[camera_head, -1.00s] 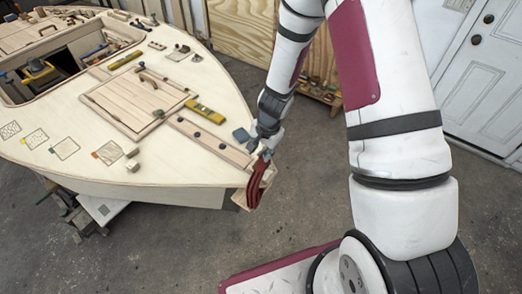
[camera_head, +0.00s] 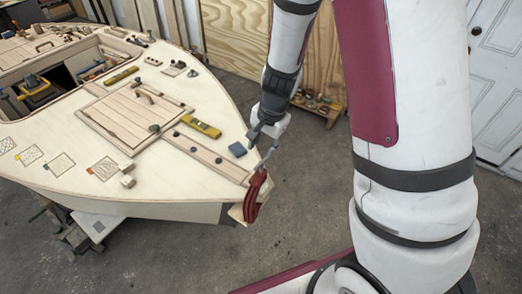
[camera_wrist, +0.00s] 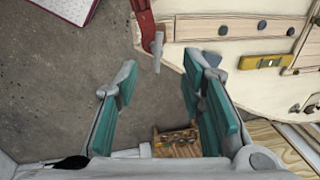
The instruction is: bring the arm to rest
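My gripper (camera_head: 266,146) is at the end of my lowered arm, beside the bow of the plywood hull (camera_head: 130,200). In the wrist view my gripper (camera_wrist: 156,85) is open, its two teal-padded fingers wide apart with nothing between them. A red looped thing (camera_head: 254,197) hangs at the bow tip, just below my gripper in the head view. In the wrist view the red thing (camera_wrist: 146,26) with a pale peg lies beyond the fingertips, apart from them.
The deck holds a yellow level (camera_head: 201,126), a blue block (camera_head: 237,149) and a wooden hatch (camera_head: 125,118). A low wooden crate (camera_head: 320,106) stands by the plywood wall panel. Bare concrete floor (camera_head: 310,185) lies right of the bow. A white door (camera_head: 495,90) is at right.

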